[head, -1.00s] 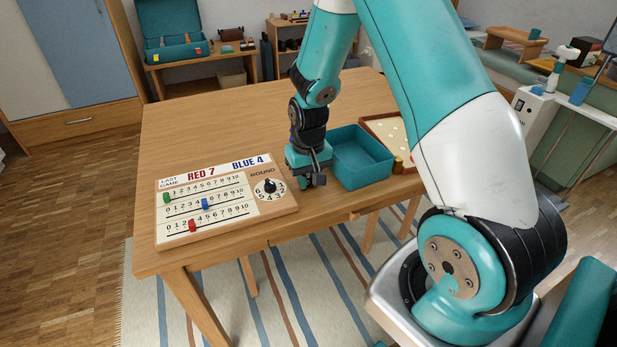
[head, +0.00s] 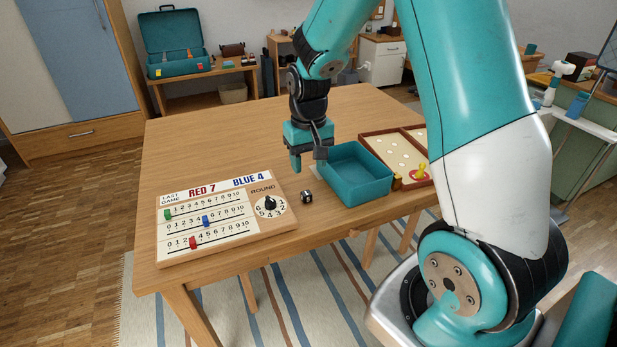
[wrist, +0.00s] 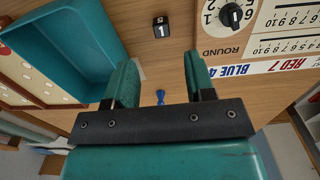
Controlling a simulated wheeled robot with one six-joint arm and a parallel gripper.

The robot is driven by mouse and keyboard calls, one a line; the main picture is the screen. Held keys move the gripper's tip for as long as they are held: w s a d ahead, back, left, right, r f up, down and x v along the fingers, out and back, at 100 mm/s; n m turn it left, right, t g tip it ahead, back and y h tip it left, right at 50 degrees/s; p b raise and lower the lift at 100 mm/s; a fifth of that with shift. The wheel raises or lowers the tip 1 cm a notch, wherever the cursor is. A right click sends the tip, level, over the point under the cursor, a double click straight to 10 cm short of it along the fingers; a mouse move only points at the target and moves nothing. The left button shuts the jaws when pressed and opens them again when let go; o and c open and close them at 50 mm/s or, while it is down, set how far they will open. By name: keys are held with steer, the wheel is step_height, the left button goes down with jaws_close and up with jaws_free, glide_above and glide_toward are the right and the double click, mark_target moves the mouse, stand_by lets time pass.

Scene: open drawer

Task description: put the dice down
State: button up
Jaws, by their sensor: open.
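The dice (head: 306,196) is a small black cube with white marks. It lies on the table between the scoreboard and the teal tray, touching neither. It also shows in the wrist view (wrist: 161,27) with a "1" on one face. My gripper (head: 308,163) is above the table, behind the dice in the head view, apart from it. In the wrist view its two teal fingers (wrist: 158,82) are spread with nothing held between them. A small blue piece (wrist: 160,97) shows between and beyond the fingers in that view.
The scoreboard (head: 243,228) lies left of the dice. The teal open tray (head: 375,189) stands to its right, with a wooden game board (head: 366,140) behind it. The table (head: 205,139) is clear at the back left.

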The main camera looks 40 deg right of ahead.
steer(key=s+a+r+n+y, duration=0.2)
steer(key=s+a+r+n, duration=0.25)
steer(key=a+r, duration=0.55)
steer(key=s+a+r+n+y, duration=0.1)
steer(key=s+a+r+n, duration=0.1)
steer(key=s+a, duration=0.4)
steer(key=s+a+r+n+y, duration=0.1)
steer(key=s+a+n, duration=0.3)
steer(key=s, duration=0.6)
steer(key=shift+s+a+r, duration=0.35)
steer(key=shift+a+r, duration=0.25)
steer(key=shift+a, duration=0.5)
